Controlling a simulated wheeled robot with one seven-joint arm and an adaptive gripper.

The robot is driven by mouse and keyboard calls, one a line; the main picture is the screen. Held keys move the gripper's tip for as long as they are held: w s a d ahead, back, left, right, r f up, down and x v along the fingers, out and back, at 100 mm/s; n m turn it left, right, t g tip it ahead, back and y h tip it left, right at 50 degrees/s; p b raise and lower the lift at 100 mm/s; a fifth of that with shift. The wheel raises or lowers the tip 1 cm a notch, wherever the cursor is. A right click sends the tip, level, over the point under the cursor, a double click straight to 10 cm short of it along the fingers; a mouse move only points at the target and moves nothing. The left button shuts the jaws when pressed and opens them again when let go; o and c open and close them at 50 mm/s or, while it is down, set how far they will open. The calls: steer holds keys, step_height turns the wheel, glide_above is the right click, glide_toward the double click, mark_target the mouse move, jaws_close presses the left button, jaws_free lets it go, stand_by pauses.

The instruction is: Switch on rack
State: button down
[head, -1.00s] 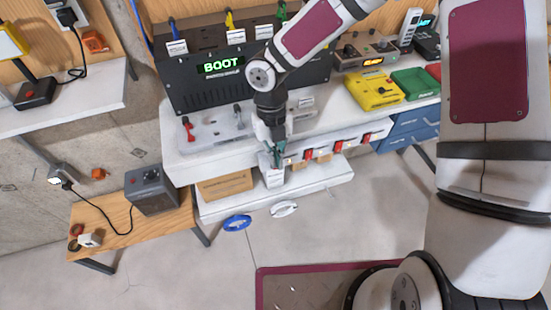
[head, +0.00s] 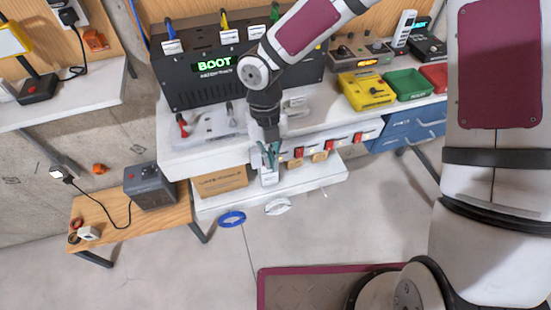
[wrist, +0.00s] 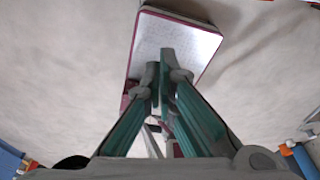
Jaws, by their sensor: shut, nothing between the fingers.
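The rack (head: 205,90) is a black box at the back of the white bench, with a green display reading BOOT (head: 214,64). Along the bench's front edge is a row of red switches (head: 298,152), each beside a pale label or block. My gripper (head: 270,160) points down in front of that edge, at the left end of the row, and hides what lies behind it. In the wrist view its teal fingers (wrist: 160,65) are together and empty. I cannot tell whether it touches a switch.
A cardboard box (head: 221,180) and a white box sit on the low shelf under the bench. A yellow device (head: 367,90) and a green tray (head: 408,84) stand right on the bench. A wooden stand with a grey box (head: 150,185) is left.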

steer(key=w+a+r+b, duration=0.1)
steer(key=w+r, duration=0.3)
steer(key=r, duration=0.3)
steer(key=shift+a+r, duration=0.2)
steer(key=shift+s, duration=0.1)
steer(key=s+d+r+m+t+h, duration=0.1)
steer(key=s+d+r+m+t, duration=0.1)
steer(key=d+r+m, duration=0.6)
steer(key=s+d+r+m+t+h, duration=0.1)
steer(key=s+d+r+m, duration=0.25)
steer(key=d+m, duration=0.45)
steer(key=s+d+r+m+t+y, duration=0.1)
steer(key=s+r+m, duration=0.3)
steer(key=m, duration=0.7)
steer(key=s+d+r+m+t+y, duration=0.1)
steer(key=s+d+r+m+t, duration=0.2)
steer(key=m, duration=0.9)
steer(key=shift+s+d+r+t+y, duration=0.3)
steer(key=shift+s+d+r+t, duration=0.1)
steer(key=shift+s+r, duration=1.1)
steer(key=shift+s+f, duration=0.2)
